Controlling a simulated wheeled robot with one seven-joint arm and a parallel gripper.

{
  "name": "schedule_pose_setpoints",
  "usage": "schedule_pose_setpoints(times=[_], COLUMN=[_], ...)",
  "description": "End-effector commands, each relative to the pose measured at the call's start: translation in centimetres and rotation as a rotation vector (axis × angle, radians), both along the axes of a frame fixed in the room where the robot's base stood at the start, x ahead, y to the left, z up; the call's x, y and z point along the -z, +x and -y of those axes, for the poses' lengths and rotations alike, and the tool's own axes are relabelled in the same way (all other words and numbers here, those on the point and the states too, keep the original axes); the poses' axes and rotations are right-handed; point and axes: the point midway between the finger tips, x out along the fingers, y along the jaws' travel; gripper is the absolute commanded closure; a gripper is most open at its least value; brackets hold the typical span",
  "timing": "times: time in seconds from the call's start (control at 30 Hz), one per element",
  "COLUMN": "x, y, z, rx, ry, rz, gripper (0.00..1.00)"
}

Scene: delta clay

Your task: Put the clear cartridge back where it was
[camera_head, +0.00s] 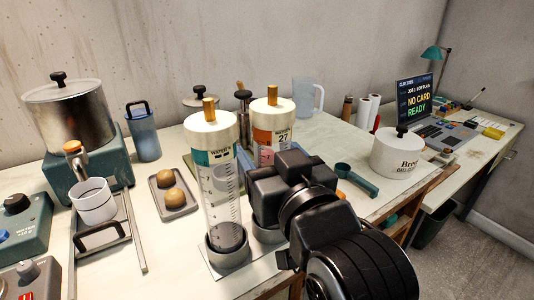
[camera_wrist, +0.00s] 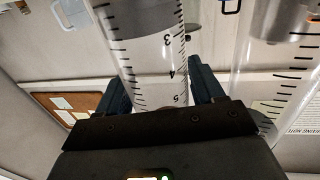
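Two clear, graduated cartridges with white caps and tan knobs stand upright side by side in the head view. The left cartridge (camera_head: 222,190) has a teal label, and its lower end is in a dark grey ring holder (camera_head: 229,250). The right cartridge (camera_head: 271,125) has an orange label marked 27. My gripper (camera_head: 262,190) covers most of its tube. In the wrist view, my gripper's fingers (camera_wrist: 160,90) close on both sides of a clear tube (camera_wrist: 152,55), which appears to be the right cartridge. The other cartridge (camera_wrist: 275,75) is beside it. My gripper hides whether the right one is seated.
A tray with two brown balls (camera_head: 173,190) lies left of the cartridges. A white lidded tub (camera_head: 398,155) and a teal scoop (camera_head: 356,180) are to the right. A blue pitcher (camera_head: 308,97) stands behind. The counter's front edge is near the cartridges.

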Motion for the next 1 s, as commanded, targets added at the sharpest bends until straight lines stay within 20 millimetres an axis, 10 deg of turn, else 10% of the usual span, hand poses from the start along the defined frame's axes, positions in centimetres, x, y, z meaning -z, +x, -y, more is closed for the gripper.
schedule_pose_setpoints(times=[0.37, 1.0], x=[-0.3, -0.6], y=[-0.8, -10.2], z=[0.3, 4.3], rx=[0.0, 0.001], ry=[0.0, -0.002], rz=[0.0, -0.003], gripper=[0.33, 0.33])
